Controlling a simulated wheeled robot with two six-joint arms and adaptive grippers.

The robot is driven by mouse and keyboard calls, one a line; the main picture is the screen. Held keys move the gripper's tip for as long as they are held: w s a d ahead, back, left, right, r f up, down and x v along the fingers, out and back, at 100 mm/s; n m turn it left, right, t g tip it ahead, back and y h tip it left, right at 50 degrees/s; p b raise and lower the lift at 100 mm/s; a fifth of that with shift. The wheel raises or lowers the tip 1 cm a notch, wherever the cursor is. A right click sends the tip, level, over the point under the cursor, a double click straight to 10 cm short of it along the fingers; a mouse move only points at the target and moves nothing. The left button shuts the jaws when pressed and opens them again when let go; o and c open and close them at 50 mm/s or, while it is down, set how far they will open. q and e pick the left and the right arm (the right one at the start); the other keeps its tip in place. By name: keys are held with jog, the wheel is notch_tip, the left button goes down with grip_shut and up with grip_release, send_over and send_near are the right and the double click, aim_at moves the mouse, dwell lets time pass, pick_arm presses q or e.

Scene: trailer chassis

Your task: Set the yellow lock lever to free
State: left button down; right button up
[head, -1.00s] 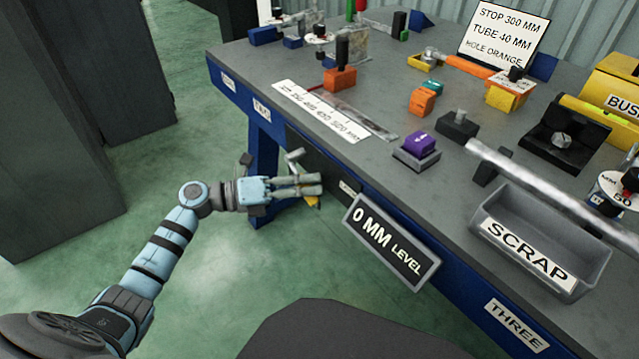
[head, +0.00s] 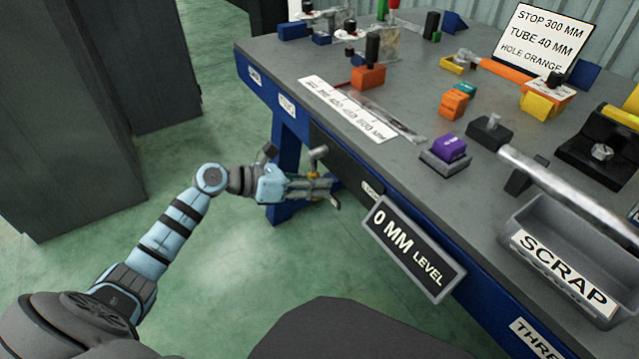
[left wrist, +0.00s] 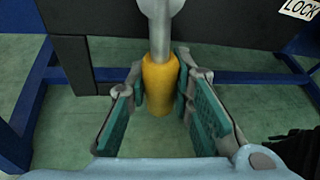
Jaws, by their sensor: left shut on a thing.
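The yellow lock lever is a yellow grip (left wrist: 160,84) on a grey rod (left wrist: 160,35) in the left wrist view. The rod enters from the top, and the grip points down between my fingers. My left gripper (left wrist: 161,90) is around the yellow grip and shut on it, one green-padded finger on each side. In the head view, my left gripper (head: 320,187) is at the bench's front side, and only small bits of yellow show at its fingers. A LOCK label (left wrist: 299,8) is at the upper right of the left wrist view. My right gripper is out of view.
A "0 MM LEVEL" sign (head: 412,248) hangs on the bench front, right of my left gripper. A SCRAP tray (head: 563,262) sits at the bench edge. A blue bench leg (head: 286,150) stands behind the gripper. The green floor below is clear.

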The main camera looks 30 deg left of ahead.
pick_arm(q)
jog(key=shift+w+a+m, duration=0.1)
jog(key=shift+a+m, duration=0.1)
jog(key=shift+m, duration=0.1)
jog(key=c, duration=1.4)
grip_release()
jog(key=shift+f, duration=0.1)
jog(key=v, duration=0.7)
jog(key=shift+a, duration=0.1)
